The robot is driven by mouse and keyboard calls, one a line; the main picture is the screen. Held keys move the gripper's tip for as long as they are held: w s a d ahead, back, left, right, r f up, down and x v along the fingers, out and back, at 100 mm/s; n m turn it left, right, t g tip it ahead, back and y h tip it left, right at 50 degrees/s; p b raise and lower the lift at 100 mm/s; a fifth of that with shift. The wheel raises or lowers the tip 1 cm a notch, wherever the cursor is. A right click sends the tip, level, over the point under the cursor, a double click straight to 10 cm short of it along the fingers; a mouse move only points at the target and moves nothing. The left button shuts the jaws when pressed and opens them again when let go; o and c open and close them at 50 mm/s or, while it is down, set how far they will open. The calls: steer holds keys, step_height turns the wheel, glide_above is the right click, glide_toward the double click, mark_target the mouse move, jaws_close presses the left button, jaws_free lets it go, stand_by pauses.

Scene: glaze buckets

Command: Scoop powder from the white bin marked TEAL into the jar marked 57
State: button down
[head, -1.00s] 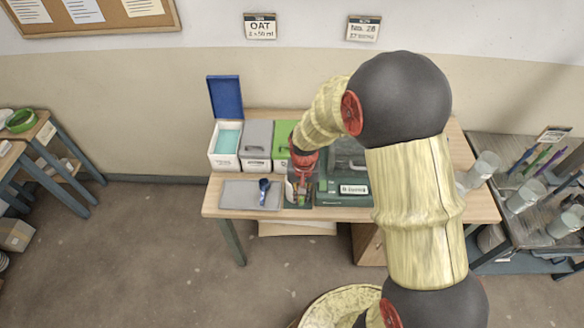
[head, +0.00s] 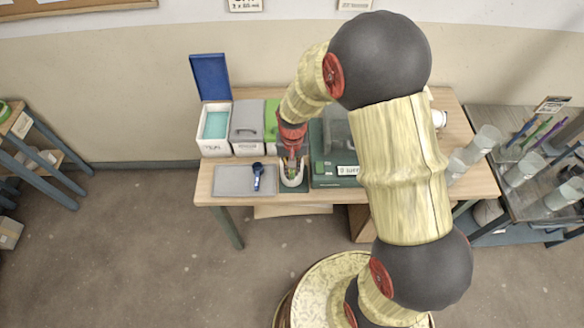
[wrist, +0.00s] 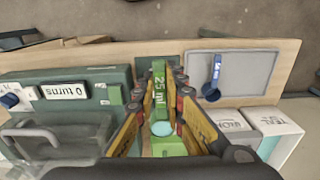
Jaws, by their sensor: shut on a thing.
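The white TEAL bin (head: 200,134) stands open at the table's back left, its blue lid (head: 210,77) raised and teal powder (head: 215,125) inside. Its TEAL label also shows in the wrist view (wrist: 276,122). My gripper (head: 292,156) is right of the bins, above the table's front part. In the wrist view its fingers (wrist: 166,95) are shut on a green scoop handle (wrist: 158,78) marked 25 ml. A blue scoop (head: 258,176) lies on a grey tray (head: 230,187). Clear jars (head: 456,166) stand at the right; I cannot read 57 on any.
A lidded grey bin (head: 246,135) and a green-lidded bin (head: 271,124) stand beside the TEAL bin. A green device (head: 325,178) reading "0 turns" (wrist: 65,92) stands right of my gripper. A side rack (head: 540,190) holds more clear vessels.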

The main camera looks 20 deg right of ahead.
steer(key=shift+f+b, duration=0.45)
steer(key=shift+f, duration=0.35)
steer(key=shift+w+d+r+g+y+p, duration=0.1)
steer(key=shift+w+r+g+y+p, duration=0.15)
steer(key=shift+r+g+p, duration=0.75)
steer(key=shift+w+d+r+g+y+p, duration=0.1)
steer(key=shift+w+r+g+y+p, duration=0.15)
steer(key=shift+p, duration=1.3)
steer(key=shift+w+d+r+g+y+p, duration=0.1)
steer(key=shift+w+r+g+y+p, duration=0.15)
steer(key=shift+r+g+p, duration=0.5)
steer(key=shift+w+r+g+y+p, duration=0.2)
steer(key=shift+r+g+y+p, duration=0.1)
steer(key=shift+g+p, duration=0.7)
steer(key=shift+r, duration=0.1)
steer(key=shift+s, duration=0.45)
steer(key=shift+w+g, duration=0.1)
steer(key=shift+g, duration=0.2)
steer(key=shift+w+r+g+y+p, duration=0.3)
steer(key=shift+w+g, duration=0.1)
steer(key=shift+g, duration=0.2)
steer(key=shift+w+d+r+g+y, duration=0.25)
steer(key=shift+w+r+g, duration=0.35)
steer(key=shift+g, duration=0.4)
